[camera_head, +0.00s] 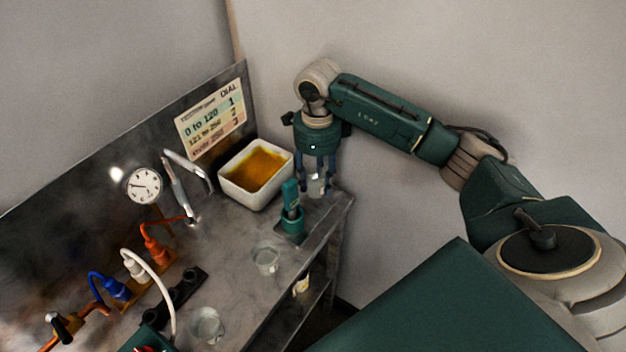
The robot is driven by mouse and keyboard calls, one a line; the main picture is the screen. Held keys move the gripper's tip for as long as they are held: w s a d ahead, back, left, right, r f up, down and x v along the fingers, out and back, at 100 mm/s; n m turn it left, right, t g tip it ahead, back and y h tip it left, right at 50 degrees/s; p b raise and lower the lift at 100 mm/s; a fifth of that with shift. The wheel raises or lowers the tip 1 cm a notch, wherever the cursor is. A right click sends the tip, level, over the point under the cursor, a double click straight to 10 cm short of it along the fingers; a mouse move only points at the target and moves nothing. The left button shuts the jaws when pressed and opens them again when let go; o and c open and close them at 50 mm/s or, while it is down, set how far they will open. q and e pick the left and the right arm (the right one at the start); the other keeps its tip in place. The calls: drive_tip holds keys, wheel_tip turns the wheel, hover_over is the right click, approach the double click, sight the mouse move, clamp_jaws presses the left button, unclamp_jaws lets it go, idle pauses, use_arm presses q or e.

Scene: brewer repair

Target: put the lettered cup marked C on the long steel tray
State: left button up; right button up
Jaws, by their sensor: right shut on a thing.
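My right gripper (318,182) points down at the far right end of the steel bench. It is shut on a pale grey cup (317,188), which shows between the fingers. I cannot read a letter on it. Two more pale cups stand on the bench, one near the front edge (266,262) and one lower down (207,326); their letters cannot be read either. I cannot make out the long steel tray. My left gripper is not in view.
A white basin (256,175) of amber liquid and a teal holder (292,220) stand left of my right gripper. A gauge (145,185), a bent metal pipe (188,175), and coloured plugs with hoses (116,288) line the back. Bare bench top lies between.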

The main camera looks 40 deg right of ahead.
sight(318, 190)
drive_tip(key=f+b, duration=0.1)
drive_tip(key=s+f, duration=0.1)
drive_tip(key=f, duration=0.1)
drive_tip(key=shift+a+b, duration=0.2)
drive_tip(key=shift+b, duration=0.15)
drive_tip(key=shift+w+d+f, duration=0.1)
drive_tip(key=shift+d, duration=0.15)
drive_tip(key=shift+w+d, duration=0.1)
drive_tip(key=shift+a+f, duration=0.15)
drive_tip(key=shift+a, duration=0.1)
drive_tip(key=o, duration=1.2)
drive_tip(key=shift+c, duration=0.2)
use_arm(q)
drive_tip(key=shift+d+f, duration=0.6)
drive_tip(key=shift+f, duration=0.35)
use_arm(e)
drive_tip(key=shift+d, duration=0.1)
